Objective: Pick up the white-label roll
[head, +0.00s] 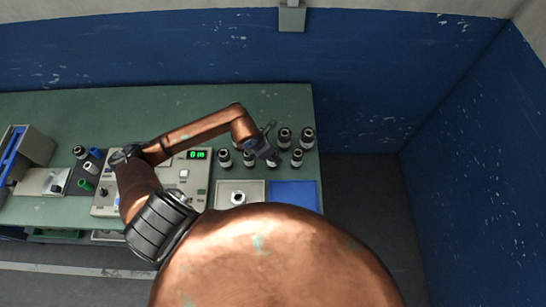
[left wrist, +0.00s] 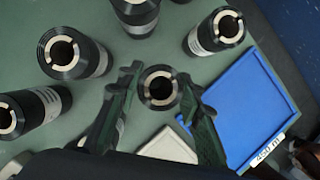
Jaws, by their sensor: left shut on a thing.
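My left gripper (head: 266,148) is over the group of rolls at the table's right end. In the left wrist view, its two dark fingers (left wrist: 158,82) are shut on a black roll (left wrist: 159,88) with a pale core ring, one finger on each side. Its label is hidden from that view, so I cannot tell its colour. Rolls with whitish labels stand around it: one at the upper left (left wrist: 75,54), one at the upper right (left wrist: 215,31) and one at the lower left (left wrist: 35,110). My right gripper is not in view.
A blue tray (head: 293,194) and a grey tray (head: 252,186) holding a small roll lie at the table's front right. A control panel with a green display (head: 196,154) stands left of the rolls. Small coloured rolls (head: 87,185) are further left. A blue wall (head: 180,50) is behind.

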